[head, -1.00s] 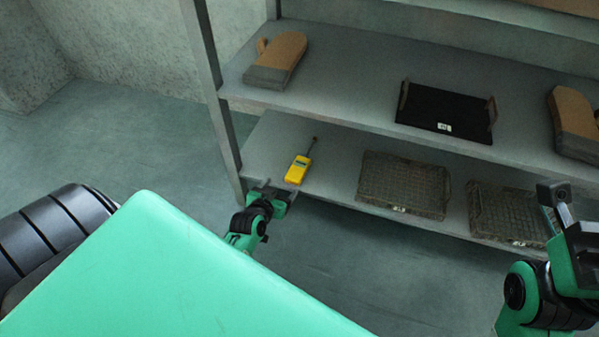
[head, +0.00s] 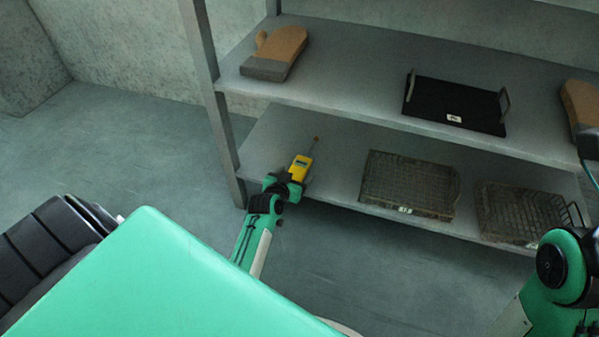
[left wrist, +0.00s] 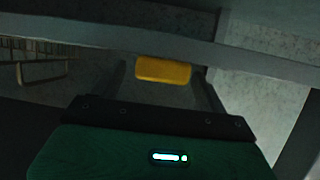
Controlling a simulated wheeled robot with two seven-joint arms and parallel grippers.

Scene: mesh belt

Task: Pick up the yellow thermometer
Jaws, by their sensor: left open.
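The yellow thermometer (head: 301,167) lies on the lower shelf near its left end, its thin probe pointing toward the back. My left gripper (head: 291,183) is at the near end of the thermometer, at the shelf's front edge. In the left wrist view the thermometer (left wrist: 163,70) shows as a yellow block between the two open fingers of my left gripper (left wrist: 161,76). A gap shows on each side of it. Its near end is partly hidden by the gripper in the head view. My right gripper (head: 589,146) is cut off at the right edge.
Two wire baskets (head: 410,184) (head: 520,213) stand on the lower shelf to the right. The upper shelf (head: 340,70) overhangs it, holding oven mitts (head: 277,52) and a black tray (head: 452,103). A shelf post (head: 222,140) stands left of the thermometer.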

